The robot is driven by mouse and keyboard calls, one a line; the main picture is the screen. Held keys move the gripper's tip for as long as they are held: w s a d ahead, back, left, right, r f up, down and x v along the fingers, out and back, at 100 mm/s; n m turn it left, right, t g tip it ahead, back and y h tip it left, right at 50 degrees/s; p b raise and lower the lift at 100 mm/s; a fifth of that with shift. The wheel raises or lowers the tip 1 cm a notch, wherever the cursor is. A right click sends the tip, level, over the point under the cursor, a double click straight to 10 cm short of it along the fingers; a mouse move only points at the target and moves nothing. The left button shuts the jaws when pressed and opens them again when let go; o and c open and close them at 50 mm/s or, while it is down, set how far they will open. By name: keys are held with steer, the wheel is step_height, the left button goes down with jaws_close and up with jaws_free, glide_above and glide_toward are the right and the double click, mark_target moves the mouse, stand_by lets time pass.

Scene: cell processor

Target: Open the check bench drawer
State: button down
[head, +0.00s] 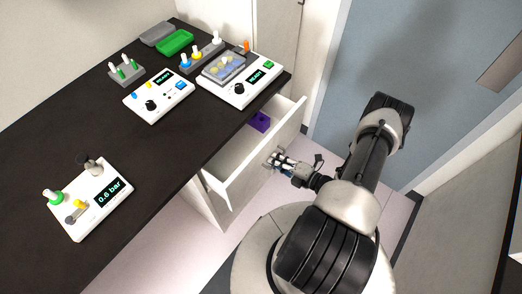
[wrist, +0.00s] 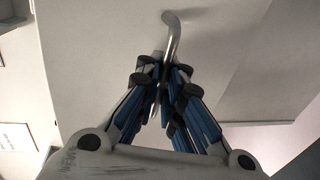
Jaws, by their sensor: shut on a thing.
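The check bench drawer (head: 223,186) is white and stands pulled out from under the dark bench top in the head view. Its inside shows, with a purple block (head: 260,122) in it. My gripper (head: 275,159) is at the middle of the drawer front. In the wrist view my gripper (wrist: 164,70) is shut on the metal bar handle (wrist: 172,30). The drawer front (wrist: 100,40) fills much of that view.
The dark bench top (head: 60,140) carries a pressure device (head: 90,205) reading 0.6 bar, two white devices reading READY, racks and a green tray (head: 175,42). A blue-grey wall or door (head: 410,60) stands at right. Pale floor (head: 245,225) shows below the drawer.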

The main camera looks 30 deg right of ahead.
steer(key=f+b+v, duration=0.2)
steer(key=f+v, duration=0.1)
steer(key=v, duration=1.3)
steer(key=shift+s, duration=0.35)
steer(key=shift+d, duration=0.1)
steer(key=c, duration=2)
jaws_free()
steer(key=shift+f, duration=0.1)
steer(key=v, duration=1.2)
